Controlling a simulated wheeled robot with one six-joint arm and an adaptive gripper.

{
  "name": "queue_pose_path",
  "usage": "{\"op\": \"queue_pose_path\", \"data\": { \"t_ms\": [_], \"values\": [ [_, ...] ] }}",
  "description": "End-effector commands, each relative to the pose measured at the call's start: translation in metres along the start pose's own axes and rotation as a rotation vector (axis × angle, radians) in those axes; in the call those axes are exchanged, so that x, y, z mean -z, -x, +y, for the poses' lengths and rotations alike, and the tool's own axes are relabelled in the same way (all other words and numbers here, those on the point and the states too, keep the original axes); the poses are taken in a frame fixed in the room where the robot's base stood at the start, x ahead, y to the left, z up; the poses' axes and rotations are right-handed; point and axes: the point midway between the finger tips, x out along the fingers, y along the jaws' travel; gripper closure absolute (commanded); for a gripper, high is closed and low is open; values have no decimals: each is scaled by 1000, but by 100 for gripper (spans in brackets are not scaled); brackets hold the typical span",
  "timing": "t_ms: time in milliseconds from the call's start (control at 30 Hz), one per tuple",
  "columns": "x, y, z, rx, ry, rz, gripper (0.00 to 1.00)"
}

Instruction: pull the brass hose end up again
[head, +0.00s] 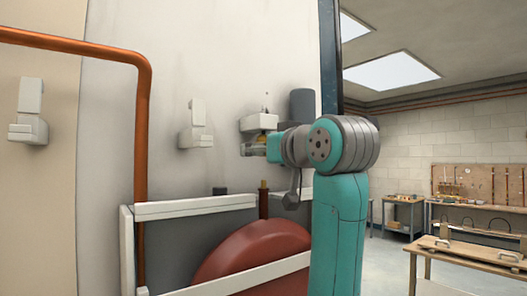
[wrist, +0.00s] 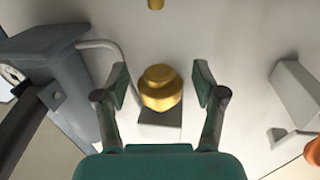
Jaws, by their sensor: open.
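My gripper (wrist: 161,80) is open in the wrist view, one finger on each side of a round stepped brass fitting (wrist: 160,88). A gap shows between the fitting and each finger. A thin upright brass piece (head: 263,185) stands lower, behind the red reel's housing. A small brass tip (wrist: 155,3) shows at the wrist view's top edge. I cannot tell which brass part is the hose end.
A red reel (head: 252,250) sits in a white-edged housing (head: 195,207) below my arm. A copper pipe (head: 143,160) and white wall brackets (head: 197,125) are to the left. A dark grey cylinder (head: 302,105) stands close behind my wrist. Benches (head: 470,252) are far right.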

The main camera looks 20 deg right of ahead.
Motion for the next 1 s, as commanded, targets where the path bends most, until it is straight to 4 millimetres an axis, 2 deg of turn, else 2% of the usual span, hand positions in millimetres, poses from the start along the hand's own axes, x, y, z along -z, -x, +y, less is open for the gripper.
{"op": "queue_pose_path", "data": {
  "t_ms": [167, 400, 600, 800, 1000],
  "values": [
    [1, 22, 1, -2, 0, 3, 30],
    [1, 70, 1, -2, 1, 5, 30],
    [1, 101, 0, -1, 1, 4, 30],
    [0, 116, 0, -1, 0, 3, 30],
    [0, 118, 0, -1, 0, 2, 30]
  ]
}}
